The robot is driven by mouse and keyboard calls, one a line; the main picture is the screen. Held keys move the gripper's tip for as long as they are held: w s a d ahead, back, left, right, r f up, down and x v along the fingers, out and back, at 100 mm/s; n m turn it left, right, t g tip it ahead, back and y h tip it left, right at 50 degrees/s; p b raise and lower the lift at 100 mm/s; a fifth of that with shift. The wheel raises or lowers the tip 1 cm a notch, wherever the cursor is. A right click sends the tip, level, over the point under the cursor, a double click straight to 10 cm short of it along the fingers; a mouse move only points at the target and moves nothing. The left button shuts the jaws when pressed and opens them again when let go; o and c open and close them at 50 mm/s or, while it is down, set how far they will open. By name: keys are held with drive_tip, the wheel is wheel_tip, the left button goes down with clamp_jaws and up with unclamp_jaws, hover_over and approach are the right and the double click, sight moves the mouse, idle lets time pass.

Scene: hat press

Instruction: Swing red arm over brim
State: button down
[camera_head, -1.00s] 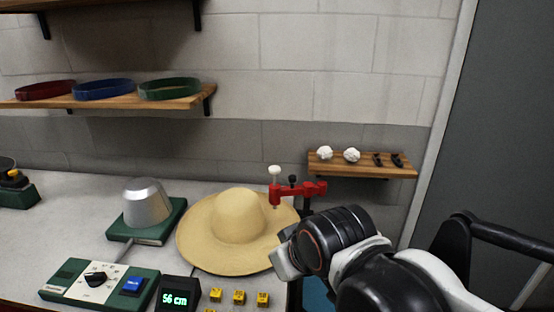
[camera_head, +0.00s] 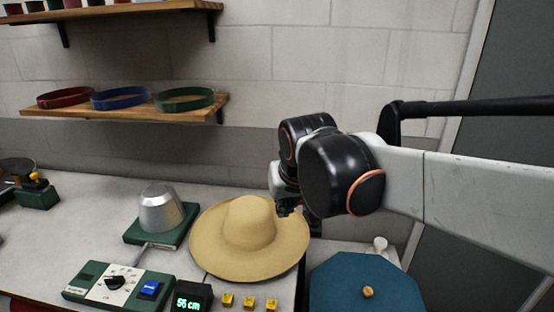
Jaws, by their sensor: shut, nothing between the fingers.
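The straw hat (camera_head: 250,228) lies on the bench with its wide tan brim flat and its crown up. My gripper (camera_head: 288,208) is at the right edge of the brim, near its far right side. Its fingertips are small and dark and partly hidden by my wrist; the gripper is shut with nothing visible in it. I cannot tell whether it touches the brim. The red arm is not visible now; my wrist and forearm cover the area right of the hat.
A metal cone on a green base (camera_head: 161,210) stands left of the hat. A green control panel (camera_head: 118,284), a size display (camera_head: 192,300) and yellow blocks (camera_head: 249,302) line the front. A blue octagonal top (camera_head: 350,283) is at right, with a white knob (camera_head: 380,243) behind it.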

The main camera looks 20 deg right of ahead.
drive_tip(key=w+d+r+m+g+p, duration=0.15)
drive_tip(key=w+d+p, duration=0.25)
drive_tip(key=w, duration=0.4)
drive_tip(key=w+d+m+h+p, duration=0.1)
drive_tip(key=w+d+m+p, duration=0.2)
drive_tip(key=w, duration=0.5)
drive_tip(key=w+d+r+g+p, duration=0.1)
drive_tip(key=w+d+p, duration=0.35)
drive_tip(key=w, duration=0.35)
drive_tip(key=w+d+f+m+p, duration=0.2)
drive_tip(key=w+d+f, duration=0.1)
drive_tip(key=w+d, duration=0.1)
drive_tip(key=d+x, duration=0.1)
drive_tip(key=x, duration=1)
drive_tip(key=shift+g, duration=0.45)
drive_tip(key=s+a, duration=0.1)
drive_tip(key=s+a+r, duration=0.1)
drive_tip(key=s+a, duration=0.1)
